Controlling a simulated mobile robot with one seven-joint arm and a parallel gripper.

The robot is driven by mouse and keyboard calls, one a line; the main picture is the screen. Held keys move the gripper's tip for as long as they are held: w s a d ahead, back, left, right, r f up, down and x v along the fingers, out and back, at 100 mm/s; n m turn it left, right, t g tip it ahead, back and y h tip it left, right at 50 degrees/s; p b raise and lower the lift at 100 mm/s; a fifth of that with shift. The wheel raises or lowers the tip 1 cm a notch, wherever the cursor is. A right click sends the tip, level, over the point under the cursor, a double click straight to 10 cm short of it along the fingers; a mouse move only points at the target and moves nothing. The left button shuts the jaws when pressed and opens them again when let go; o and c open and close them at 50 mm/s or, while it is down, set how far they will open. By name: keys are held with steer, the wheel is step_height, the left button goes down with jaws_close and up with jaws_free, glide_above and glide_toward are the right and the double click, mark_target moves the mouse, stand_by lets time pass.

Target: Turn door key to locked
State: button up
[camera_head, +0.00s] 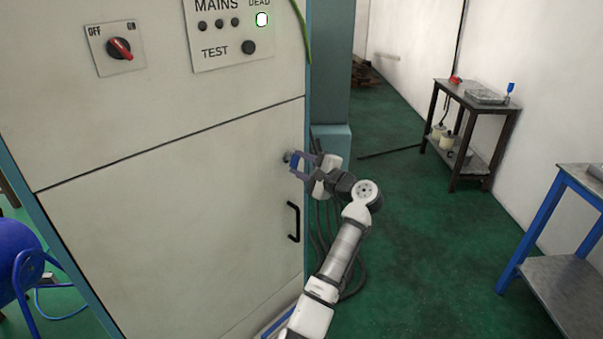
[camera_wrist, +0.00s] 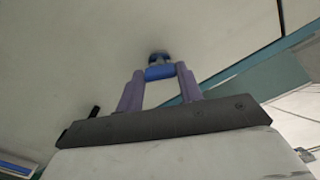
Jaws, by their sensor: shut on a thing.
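The door key has a blue head (camera_wrist: 160,72) and sits at a small dark lock (camera_wrist: 158,56) on the cream cabinet door. My gripper (camera_wrist: 160,76) is shut on the blue key head, with one finger on each side. In the head view my gripper (camera_head: 294,164) reaches the door's right edge from the right, at the lock (camera_head: 287,156). The fingers partly cover the key there. I cannot tell the key's turn angle or any locked marking.
A black door handle (camera_head: 293,222) is below the lock. A red OFF/ON switch (camera_head: 120,48) and a MAINS panel (camera_head: 232,32) are above. Dark cables (camera_head: 322,235) hang beside the cabinet. A dark side table (camera_head: 470,120) and a blue-legged table (camera_head: 570,240) stand right. Green floor between is clear.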

steer(key=n+b, duration=0.3)
steer(key=n, duration=0.1)
steer(key=shift+f+n, duration=0.1)
steer(key=shift+n, duration=0.3)
steer(key=shift+b, duration=0.35)
steer(key=o, duration=1)
steer(key=b+v, duration=0.2)
steer(key=v, duration=1.2)
steer(key=shift+w+a, duration=0.1)
